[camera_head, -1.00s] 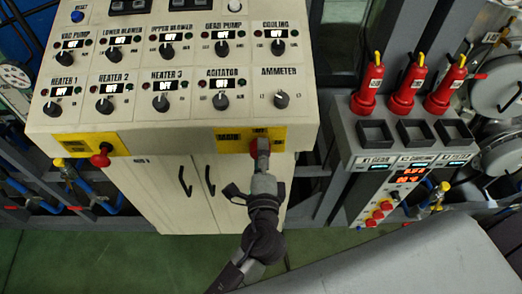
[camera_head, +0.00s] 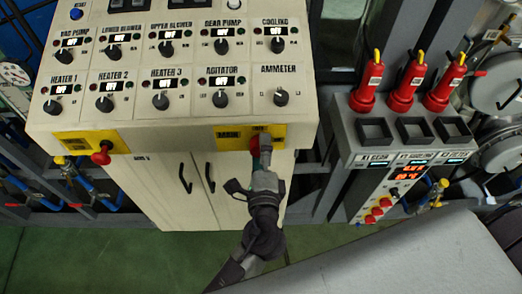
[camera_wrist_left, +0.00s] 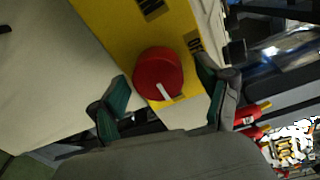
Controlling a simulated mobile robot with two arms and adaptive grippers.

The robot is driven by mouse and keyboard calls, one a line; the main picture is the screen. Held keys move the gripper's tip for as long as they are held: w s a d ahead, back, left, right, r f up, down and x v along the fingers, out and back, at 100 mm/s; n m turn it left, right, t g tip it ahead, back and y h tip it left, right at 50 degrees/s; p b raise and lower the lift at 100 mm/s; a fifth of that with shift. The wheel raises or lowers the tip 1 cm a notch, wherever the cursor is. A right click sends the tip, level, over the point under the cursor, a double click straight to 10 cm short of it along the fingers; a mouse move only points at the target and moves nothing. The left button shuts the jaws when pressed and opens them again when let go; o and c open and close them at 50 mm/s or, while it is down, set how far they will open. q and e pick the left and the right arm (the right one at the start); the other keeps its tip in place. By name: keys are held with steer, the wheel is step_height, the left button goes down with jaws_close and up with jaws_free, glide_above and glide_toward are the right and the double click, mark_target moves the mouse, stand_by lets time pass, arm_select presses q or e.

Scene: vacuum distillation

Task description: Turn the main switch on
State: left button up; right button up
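The main switch is a red round knob (camera_head: 254,145) on a yellow plate (camera_head: 228,133) marked MAIN, at the lower right of the beige control panel's front. In the left wrist view the knob (camera_wrist_left: 158,73) has a white pointer line towards its lower edge; the labels beside it are partly readable. My left gripper (camera_head: 264,150) is at the knob, its arm coming up from below. In the left wrist view the left gripper (camera_wrist_left: 166,95) is open, with one green-padded finger on each side of the knob and visible gaps. My right gripper is not in view.
The beige panel (camera_head: 190,120) carries several black dials above the switch. Another red knob (camera_head: 102,154) sits on a yellow plate at left. A grey unit (camera_head: 345,140) with red-handled devices stands at right. Cabinet doors with black handles are below the panel.

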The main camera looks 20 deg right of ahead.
arm_select(q)
steer(key=v, duration=1.2)
stand_by(0.4)
steer(key=a+f+n+g+y+b, duration=0.1)
steer(key=a+f+n+g, duration=0.2)
steer(key=f, duration=0.9)
steer(key=a+f+g+y+b, duration=0.1)
steer(key=a+f+g+b, duration=0.2)
steer(key=f, duration=1)
steer(key=a+f+n+g+y, duration=0.15)
steer(key=a+f, duration=0.35)
steer(key=f, duration=0.7)
steer(key=s+a+f+n+g+b, duration=0.1)
steer(key=s+a+f+n+g, duration=0.25)
steer(key=s+a+f, duration=0.45)
steer(key=s+a+f+n+g+b, duration=0.2)
steer(key=s+a+f+n, duration=0.25)
steer(key=f, duration=0.55)
steer(key=s+a+f+n+g, duration=0.1)
steer(key=s+a+f+n, duration=0.2)
steer(key=s+a+n, duration=0.1)
steer(key=s+a+f+n+g+y+b, duration=0.1)
steer(key=s+a+f+n+g, duration=0.1)
steer(key=s+a+f+n, duration=0.2)
steer(key=s+a, duration=0.2)
steer(key=s, duration=0.2)
steer(key=shift+s, duration=0.4)
